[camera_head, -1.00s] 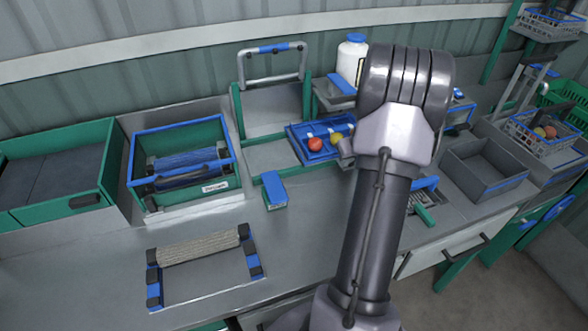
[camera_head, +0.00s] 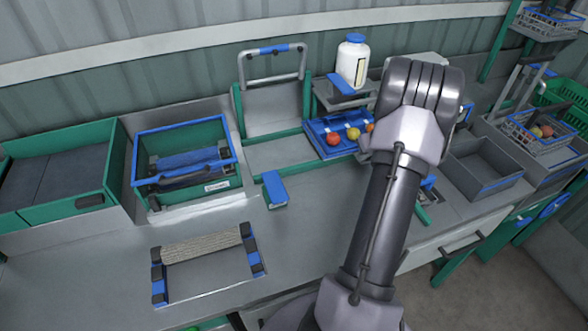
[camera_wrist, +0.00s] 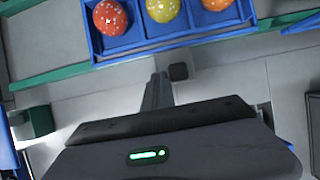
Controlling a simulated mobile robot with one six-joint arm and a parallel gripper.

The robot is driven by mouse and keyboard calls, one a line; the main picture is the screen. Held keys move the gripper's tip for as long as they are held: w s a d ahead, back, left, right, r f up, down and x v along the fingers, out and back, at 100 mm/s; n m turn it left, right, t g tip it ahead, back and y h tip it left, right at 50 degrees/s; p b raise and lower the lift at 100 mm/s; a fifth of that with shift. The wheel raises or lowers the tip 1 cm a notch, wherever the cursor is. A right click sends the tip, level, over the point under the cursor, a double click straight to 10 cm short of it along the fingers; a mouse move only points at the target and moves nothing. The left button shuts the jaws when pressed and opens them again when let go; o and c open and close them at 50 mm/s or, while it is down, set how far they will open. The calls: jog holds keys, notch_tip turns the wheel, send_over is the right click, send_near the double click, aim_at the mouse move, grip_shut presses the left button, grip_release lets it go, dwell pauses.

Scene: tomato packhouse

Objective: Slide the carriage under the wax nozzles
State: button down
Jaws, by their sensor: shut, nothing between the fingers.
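The carriage (camera_head: 318,149) is a blue tray with red, yellow and orange tomatoes, on the bench below the shelf with the white jar. Its front wall (camera_wrist: 180,43) crosses the top of the wrist view. My gripper (camera_wrist: 163,82) is shut and empty, low in front of the carriage, beside a small dark block. I cannot tell whether it touches the carriage. In the head view my arm hides the gripper and the carriage's right end. I cannot make out the wax nozzles; a blue block (camera_head: 341,84) juts from the shelf above the carriage.
A green rail (camera_wrist: 50,76) runs along the carriage. A white jar (camera_head: 352,62) stands behind it. A blue-topped green block (camera_head: 275,190) and a roller frame (camera_head: 205,294) lie left on the bench. A grey open bin (camera_head: 490,182) is at right.

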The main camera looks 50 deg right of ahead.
jog(key=shift+s+d+p, duration=0.45)
jog(key=shift+d+p, duration=0.05)
jog(key=shift+d, duration=0.45)
jog(key=shift+s+d, duration=0.3)
jog(key=shift+d, duration=0.15)
jog(key=shift+w+a, duration=0.5)
jog(key=shift+a, duration=0.4)
jog(key=s+p+v, duration=0.1)
jog(key=p+v, duration=0.3)
jog(key=v, duration=0.4)
jog(key=shift+s+a, duration=0.15)
jog(key=shift+a, duration=0.15)
jog(key=shift+f, duration=0.1)
